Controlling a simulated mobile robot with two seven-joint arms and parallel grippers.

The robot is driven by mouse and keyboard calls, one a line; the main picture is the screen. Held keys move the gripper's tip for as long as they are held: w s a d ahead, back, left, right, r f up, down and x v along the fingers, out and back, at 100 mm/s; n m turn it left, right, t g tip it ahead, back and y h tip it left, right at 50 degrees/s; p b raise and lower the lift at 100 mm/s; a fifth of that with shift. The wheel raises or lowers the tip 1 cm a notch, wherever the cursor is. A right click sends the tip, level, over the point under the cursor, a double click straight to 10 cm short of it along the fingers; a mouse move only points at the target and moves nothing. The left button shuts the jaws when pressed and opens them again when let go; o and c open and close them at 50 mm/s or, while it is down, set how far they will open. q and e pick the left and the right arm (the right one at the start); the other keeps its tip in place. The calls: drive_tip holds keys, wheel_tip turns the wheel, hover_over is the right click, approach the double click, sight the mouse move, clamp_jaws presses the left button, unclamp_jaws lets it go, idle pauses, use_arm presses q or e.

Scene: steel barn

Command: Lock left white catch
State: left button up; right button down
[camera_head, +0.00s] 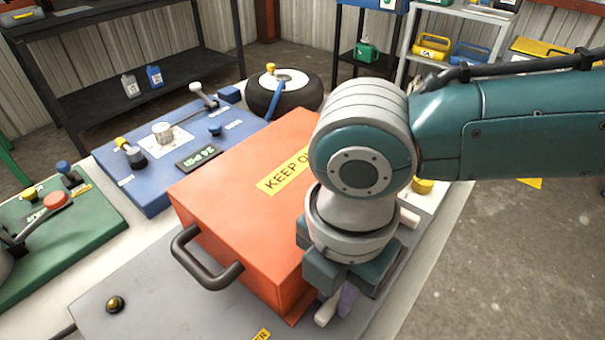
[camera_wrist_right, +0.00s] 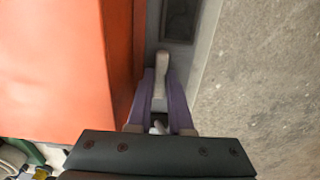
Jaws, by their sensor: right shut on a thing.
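A red-orange box (camera_head: 240,210) marked KEEP O..., the rest hidden by my arm, stands on a grey panel. My right gripper (camera_head: 336,304) points down at the box's near right side. Its purple fingers are shut on a white catch (camera_head: 326,313), whose pale end sticks out at the fingertips. In the right wrist view the catch (camera_wrist_right: 161,66) runs out from between the fingers (camera_wrist_right: 161,92), beside the box wall (camera_wrist_right: 60,70). Another white piece (camera_head: 408,217) shows farther back beside the box, partly behind my arm. My left gripper is not in view.
A dark handle (camera_head: 206,260) juts from the box's front. A blue panel (camera_head: 160,150) with levers and knobs lies behind left, a green panel (camera_head: 85,230) at far left. Open floor (camera_head: 500,260) lies to the right.

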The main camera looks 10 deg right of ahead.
idle(0.6)
drive_tip(key=shift+r+m+p, duration=0.1)
drive_tip(key=shift+m+p, duration=0.3)
drive_tip(key=m+p, duration=0.2)
drive_tip(key=m, duration=0.1)
drive_tip(key=m+p, duration=0.3)
drive_tip(key=m, duration=0.3)
drive_tip(key=m+p, duration=0.1)
drive_tip(key=m, duration=0.3)
drive_tip(key=shift+m+p, duration=0.85)
drive_tip(key=shift+m, duration=1.15)
drive_tip(key=c, duration=1.1)
unclamp_jaws()
